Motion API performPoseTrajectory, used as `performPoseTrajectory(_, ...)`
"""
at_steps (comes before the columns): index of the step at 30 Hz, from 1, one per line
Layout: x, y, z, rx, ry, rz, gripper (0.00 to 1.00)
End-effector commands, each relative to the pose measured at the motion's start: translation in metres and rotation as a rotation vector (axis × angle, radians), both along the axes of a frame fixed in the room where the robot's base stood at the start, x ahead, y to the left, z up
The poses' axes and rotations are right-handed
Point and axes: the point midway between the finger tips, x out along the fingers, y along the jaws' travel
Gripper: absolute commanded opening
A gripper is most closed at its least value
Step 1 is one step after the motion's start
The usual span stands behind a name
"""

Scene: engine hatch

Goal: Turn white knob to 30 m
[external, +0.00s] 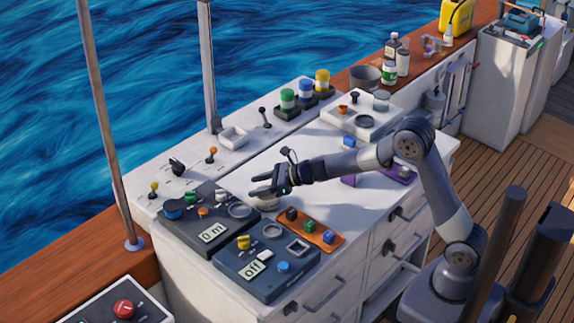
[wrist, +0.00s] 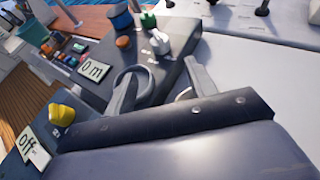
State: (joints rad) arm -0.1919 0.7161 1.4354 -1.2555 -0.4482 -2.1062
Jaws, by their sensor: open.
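The white knob (external: 221,196) sits upright on the dark control box (external: 181,238), near its back right corner. In the wrist view the white knob (wrist: 160,40) shows past the fingers, near the top. The display on that box (external: 213,233) reads "0 m", and it reads the same in the wrist view (wrist: 94,69). My gripper (external: 254,186) is open and empty, to the right of the white knob and apart from it.
The box also carries a blue knob (external: 173,209), a green knob (external: 190,197), an orange button (external: 203,212) and a ring (external: 240,210). A second box (external: 255,280) in front reads "off". An orange tray (external: 325,240) holds several cubes. Levers stand behind.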

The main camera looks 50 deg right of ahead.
Motion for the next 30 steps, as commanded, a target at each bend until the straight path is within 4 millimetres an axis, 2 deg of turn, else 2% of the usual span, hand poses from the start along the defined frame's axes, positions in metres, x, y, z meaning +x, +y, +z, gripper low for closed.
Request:
performPoseTrajectory(7, 0.002, -0.001, 0.002, 0.011, 0.005, -0.013, 0.53)
performPoseTrajectory(11, 0.014, -0.007, 0.012, 0.109, 0.054, -0.122, 0.53)
performPoseTrajectory(17, 0.045, -0.033, 0.033, 0.484, 0.252, -0.487, 0.53)
performPoseTrajectory(22, 0.059, -0.051, 0.037, 0.861, 0.467, -0.805, 0.53)
performPoseTrajectory(26, 0.060, -0.055, 0.036, 1.153, 0.654, -1.027, 0.53)
performPoseTrajectory(30, 0.056, -0.046, 0.032, 1.461, 0.882, -1.250, 0.53)
